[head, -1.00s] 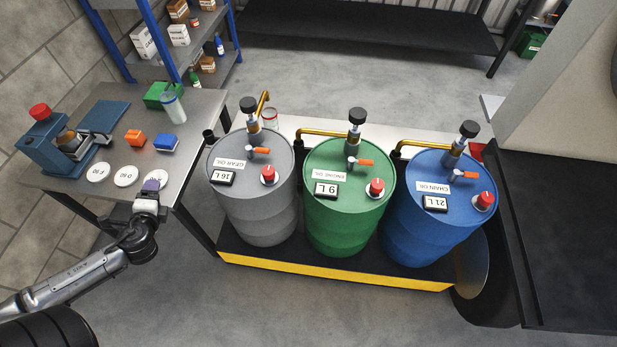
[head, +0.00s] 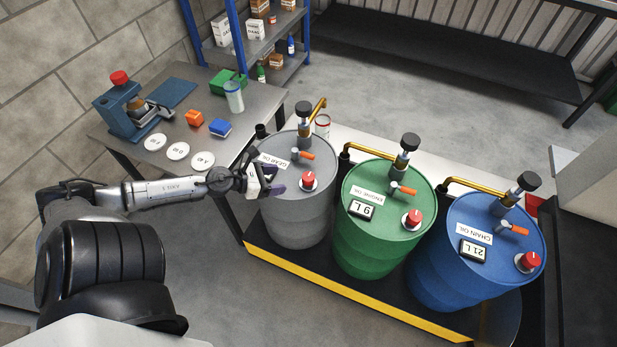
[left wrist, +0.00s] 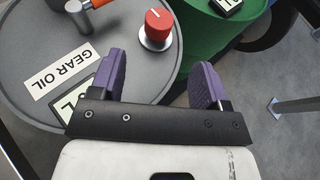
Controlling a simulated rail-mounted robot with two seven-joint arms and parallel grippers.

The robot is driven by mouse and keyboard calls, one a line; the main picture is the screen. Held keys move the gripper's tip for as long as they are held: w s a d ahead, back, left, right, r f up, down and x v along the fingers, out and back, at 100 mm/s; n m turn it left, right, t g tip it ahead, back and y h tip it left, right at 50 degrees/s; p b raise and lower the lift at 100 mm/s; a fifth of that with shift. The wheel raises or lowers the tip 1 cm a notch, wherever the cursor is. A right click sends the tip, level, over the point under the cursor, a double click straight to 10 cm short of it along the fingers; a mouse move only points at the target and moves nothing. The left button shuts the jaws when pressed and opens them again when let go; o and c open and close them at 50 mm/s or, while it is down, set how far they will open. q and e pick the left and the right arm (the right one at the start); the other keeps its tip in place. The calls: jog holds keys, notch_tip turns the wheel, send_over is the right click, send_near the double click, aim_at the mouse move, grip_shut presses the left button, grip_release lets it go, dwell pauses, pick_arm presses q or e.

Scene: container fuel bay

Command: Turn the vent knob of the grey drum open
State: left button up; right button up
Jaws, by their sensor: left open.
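The grey drum (head: 291,215), labelled GEAR OIL, stands at the left of three drums. Its red vent knob (head: 308,180) sits on a pale round base on the lid; it also shows in the left wrist view (left wrist: 158,22), with a light mark on top. My left gripper (head: 274,177) is over the left part of the lid, left of the knob. In the left wrist view its purple fingers (left wrist: 160,82) are open and empty, with the knob ahead of them, apart from both. The gripper partly hides the drum's level display (left wrist: 75,100). My right gripper is not in view.
An orange-handled tap (head: 302,155) and a black-topped pump (head: 304,125) rise from the grey lid behind the knob. The green drum (head: 380,230) stands close on the right, then the blue drum (head: 470,270). A workbench (head: 262,100) stands to the left.

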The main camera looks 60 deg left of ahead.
aim_at(306, 177)
pick_arm(q)
jog(key=b+x, duration=0.2)
jog(key=x, duration=0.6)
jog(key=shift+w, duration=0.4)
jog(key=shift+b+x, duration=0.3)
jog(key=shift+x, duration=1)
jog(key=shift+d, duration=0.1)
jog(key=shift+w, duration=0.1)
